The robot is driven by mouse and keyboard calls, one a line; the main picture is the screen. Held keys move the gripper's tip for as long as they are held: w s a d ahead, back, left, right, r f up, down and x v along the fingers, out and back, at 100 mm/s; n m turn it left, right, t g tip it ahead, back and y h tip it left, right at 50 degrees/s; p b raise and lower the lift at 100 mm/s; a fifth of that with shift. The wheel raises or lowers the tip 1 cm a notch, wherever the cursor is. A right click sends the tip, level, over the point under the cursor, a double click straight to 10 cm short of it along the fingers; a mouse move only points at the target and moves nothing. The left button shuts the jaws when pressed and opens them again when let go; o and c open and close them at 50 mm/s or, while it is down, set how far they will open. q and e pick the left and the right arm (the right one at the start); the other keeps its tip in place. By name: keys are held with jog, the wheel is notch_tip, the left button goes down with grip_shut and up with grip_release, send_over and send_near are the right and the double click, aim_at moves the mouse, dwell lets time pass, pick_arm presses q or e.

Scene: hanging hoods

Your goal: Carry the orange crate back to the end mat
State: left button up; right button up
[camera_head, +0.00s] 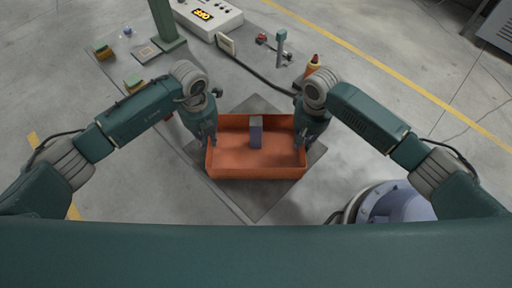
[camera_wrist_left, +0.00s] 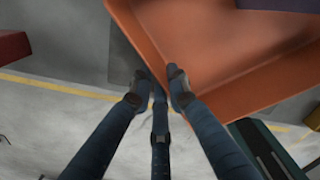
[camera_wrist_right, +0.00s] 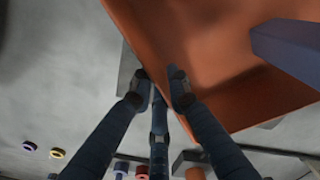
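The orange crate (camera_head: 225,168) is an open box below my head camera, over a dark grey diamond-shaped mat (camera_head: 262,205) at the near end of the bench. A blue-purple block (camera_head: 256,132) stands inside it. My left gripper (camera_head: 211,140) is at the crate's left wall; in the left wrist view its fingertips (camera_wrist_left: 160,88) close on either side of the wall near a corner. My right gripper (camera_head: 301,138) is at the right wall, its fingertips (camera_wrist_right: 160,88) likewise around the wall. The crate looks level; whether it touches the mat I cannot tell.
A round blue-grey drum-like thing (camera_head: 392,205) stands at lower right. Floor left of the bench is mostly clear.

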pick_arm(q)
grip_shut()
pick_arm(e)
grip_shut()
pick_arm(q)
jog(key=shift+w+r, duration=0.1)
jog(key=shift+r, duration=0.15)
pick_arm(e)
jog(key=shift+w+r, duration=0.1)
jog(key=shift+r, duration=0.15)
